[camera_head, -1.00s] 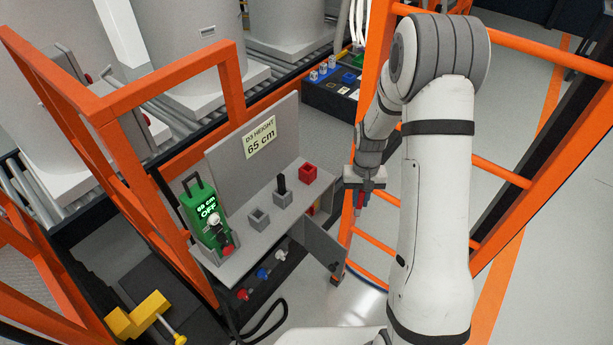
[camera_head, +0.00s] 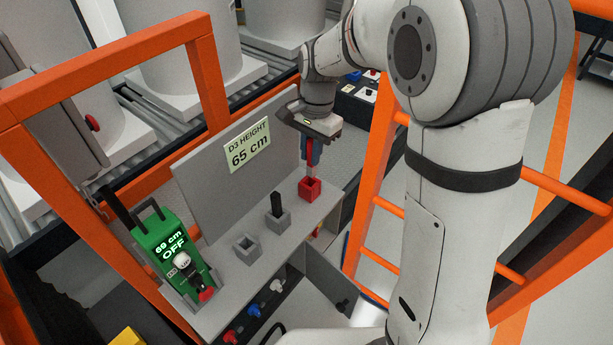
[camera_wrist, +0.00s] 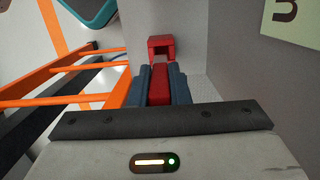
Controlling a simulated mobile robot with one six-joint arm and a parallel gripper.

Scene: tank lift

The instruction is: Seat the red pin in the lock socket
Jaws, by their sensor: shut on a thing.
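My gripper (camera_head: 311,152) is shut on the red pin (camera_head: 309,160) and holds it upright over the red socket block (camera_head: 310,189) on the grey shelf. The pin's lower end is at or just above the block's opening; I cannot tell whether it has entered. In the wrist view the red pin (camera_wrist: 159,86) sits between my blue-grey fingers, with the red socket block (camera_wrist: 161,44) just beyond its end. My fingers hide part of the pin.
Left of the red block stand a grey socket with a black pin (camera_head: 277,204) and an empty grey socket (camera_head: 246,249). A grey back panel (camera_head: 215,180) rises behind. Orange rails (camera_head: 371,190) stand at right.

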